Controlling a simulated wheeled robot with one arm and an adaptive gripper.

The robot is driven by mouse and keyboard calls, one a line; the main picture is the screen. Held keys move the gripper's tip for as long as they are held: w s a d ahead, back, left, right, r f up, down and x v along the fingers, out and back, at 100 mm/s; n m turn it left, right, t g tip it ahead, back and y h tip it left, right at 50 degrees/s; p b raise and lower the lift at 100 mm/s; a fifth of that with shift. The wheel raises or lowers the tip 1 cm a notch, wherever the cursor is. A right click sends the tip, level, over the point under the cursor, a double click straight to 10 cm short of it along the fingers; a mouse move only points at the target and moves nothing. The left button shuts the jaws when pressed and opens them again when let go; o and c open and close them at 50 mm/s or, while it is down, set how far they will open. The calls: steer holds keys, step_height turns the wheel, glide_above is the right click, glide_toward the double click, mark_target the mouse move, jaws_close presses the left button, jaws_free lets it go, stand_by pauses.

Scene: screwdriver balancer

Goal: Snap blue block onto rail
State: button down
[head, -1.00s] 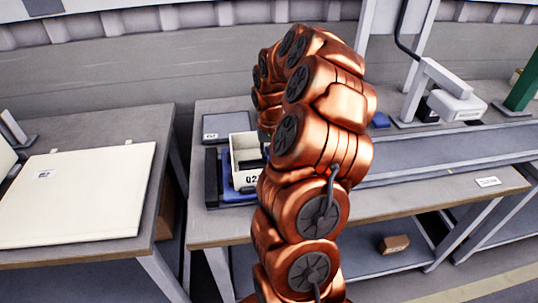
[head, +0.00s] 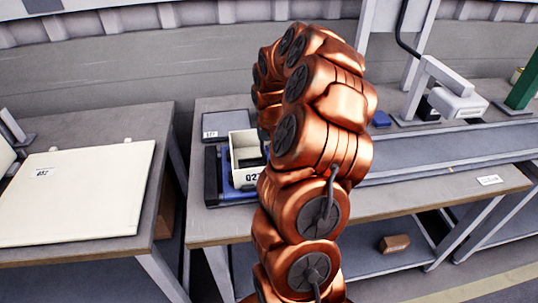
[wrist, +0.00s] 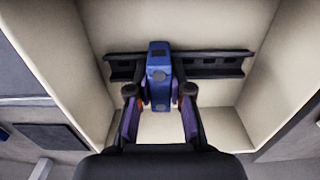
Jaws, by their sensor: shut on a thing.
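In the wrist view, my gripper (wrist: 159,105) is shut on the blue block (wrist: 158,70), with one finger on each side of it. The block stands in front of the dark rail (wrist: 215,62), across its middle, inside a cream box. It appears to be against the rail, but I cannot tell whether it is seated on it. In the head view, the cream box (head: 242,145) stands at the left end of the bench. My copper arm hides the gripper, the block and the rail there.
The box's walls (wrist: 70,50) rise close around my gripper in the wrist view. In the head view, a blue-and-black fixture (head: 212,180) holds the box. A long grey channel (head: 440,155) runs to the right. A side table (head: 110,215) with a pale panel stands left.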

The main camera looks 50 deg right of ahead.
steer(key=c, duration=1)
jaws_free()
steer(key=shift+r, duration=0.15)
step_height(320, 180, up, 10)
steer(key=shift+r, duration=0.9)
step_height(320, 180, up, 7)
steer(key=shift+f+p, duration=0.2)
steer(key=shift+p, duration=0.45)
